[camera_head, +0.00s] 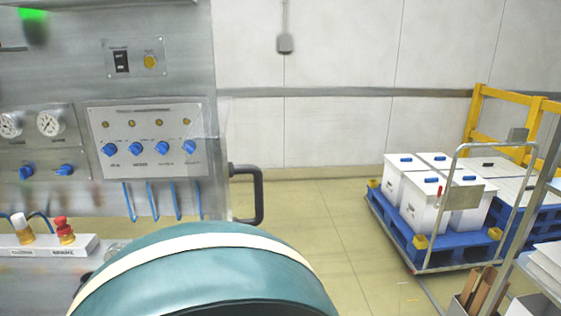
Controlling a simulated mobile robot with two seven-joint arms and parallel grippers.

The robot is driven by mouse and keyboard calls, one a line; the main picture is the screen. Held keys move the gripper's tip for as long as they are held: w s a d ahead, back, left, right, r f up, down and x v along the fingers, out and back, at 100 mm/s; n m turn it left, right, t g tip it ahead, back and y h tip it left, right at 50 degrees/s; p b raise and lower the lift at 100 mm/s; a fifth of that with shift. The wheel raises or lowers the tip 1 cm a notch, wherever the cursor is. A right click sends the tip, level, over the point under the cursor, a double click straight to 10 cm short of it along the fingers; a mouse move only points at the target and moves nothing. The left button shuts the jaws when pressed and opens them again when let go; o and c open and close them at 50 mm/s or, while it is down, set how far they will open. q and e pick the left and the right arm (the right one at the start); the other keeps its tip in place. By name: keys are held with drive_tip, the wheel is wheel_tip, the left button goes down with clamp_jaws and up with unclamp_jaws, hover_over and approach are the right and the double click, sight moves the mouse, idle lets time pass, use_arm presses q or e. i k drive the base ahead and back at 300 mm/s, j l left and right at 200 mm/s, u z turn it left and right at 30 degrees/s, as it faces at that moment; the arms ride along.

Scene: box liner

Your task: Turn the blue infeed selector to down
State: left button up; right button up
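A row of several blue selector knobs sits on a light metal panel (150,170) at the left. From left to right I see a first blue knob (109,149), a second (135,148), a third (162,147) and a last one (189,147). Small labels lie under them, too blurred to read, so I cannot tell which one is the infeed selector. Their pointer directions are also too small to tell. Neither of my grippers is in view.
Two blue valve handles (64,170) and gauges (49,124) are left of the panel. A black bar handle (261,195) sticks out at the cabinet's right. A cart with white boxes (425,205) stands right; floor between is clear.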

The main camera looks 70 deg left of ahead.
sight(136, 148)
drive_tip(key=i+u, duration=0.15)
drive_tip(key=u, duration=0.2)
drive_tip(key=i+l+u, duration=0.1)
drive_tip(key=u, duration=0.25)
drive_tip(key=i+l+u, duration=0.15)
drive_tip(key=u, duration=2.15)
drive_tip(key=j+z, duration=0.15)
drive_tip(key=j, duration=0.15)
